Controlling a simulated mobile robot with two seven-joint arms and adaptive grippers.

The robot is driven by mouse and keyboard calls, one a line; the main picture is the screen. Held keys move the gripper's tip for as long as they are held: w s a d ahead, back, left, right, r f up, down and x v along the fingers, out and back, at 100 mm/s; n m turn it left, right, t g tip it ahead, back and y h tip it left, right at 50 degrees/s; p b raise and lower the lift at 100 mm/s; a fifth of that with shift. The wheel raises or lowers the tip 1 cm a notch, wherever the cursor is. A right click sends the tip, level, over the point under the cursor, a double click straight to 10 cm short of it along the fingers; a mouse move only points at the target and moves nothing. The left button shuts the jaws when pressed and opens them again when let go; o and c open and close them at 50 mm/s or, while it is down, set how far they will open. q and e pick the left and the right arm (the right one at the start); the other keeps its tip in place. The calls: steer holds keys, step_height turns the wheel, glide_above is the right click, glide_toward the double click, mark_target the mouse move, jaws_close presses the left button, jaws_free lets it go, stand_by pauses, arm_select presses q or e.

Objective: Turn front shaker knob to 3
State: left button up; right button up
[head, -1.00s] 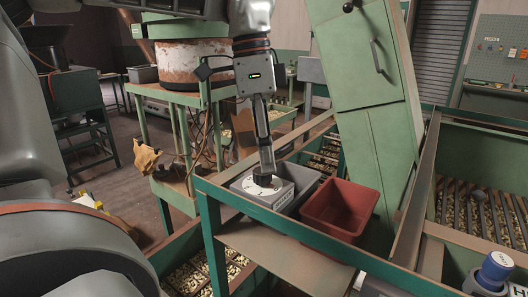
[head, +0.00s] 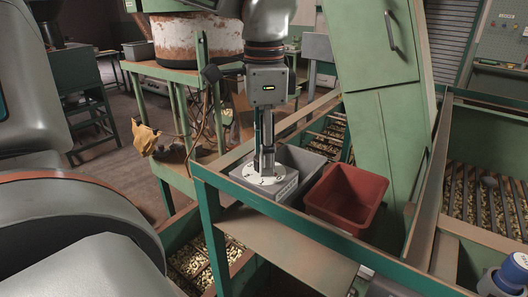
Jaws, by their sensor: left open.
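The front shaker control is a light grey box (head: 285,190) with a pale round dial on top, on the green frame's near left corner. The knob (head: 264,179) stands at the dial's middle and is mostly hidden by my fingers. My left gripper (head: 264,170) points straight down over the dial. It is open, with its fingertips at the knob, one on each side as far as I can see. I cannot tell whether they touch it. The dial's numbers and the knob's pointer are too small to read. My right gripper is not in view.
A grey bin (head: 307,161) stands right behind the box, and a red bin (head: 347,195) is to its right. A tall green cabinet (head: 385,120) rises behind them. A rusty drum (head: 190,40) on a green stand is at the back left.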

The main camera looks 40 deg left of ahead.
arm_select(q)
steer(key=shift+f, duration=0.2)
steer(key=shift+c, duration=0.3)
steer(key=c, duration=1)
steer(key=shift+c, duration=0.2)
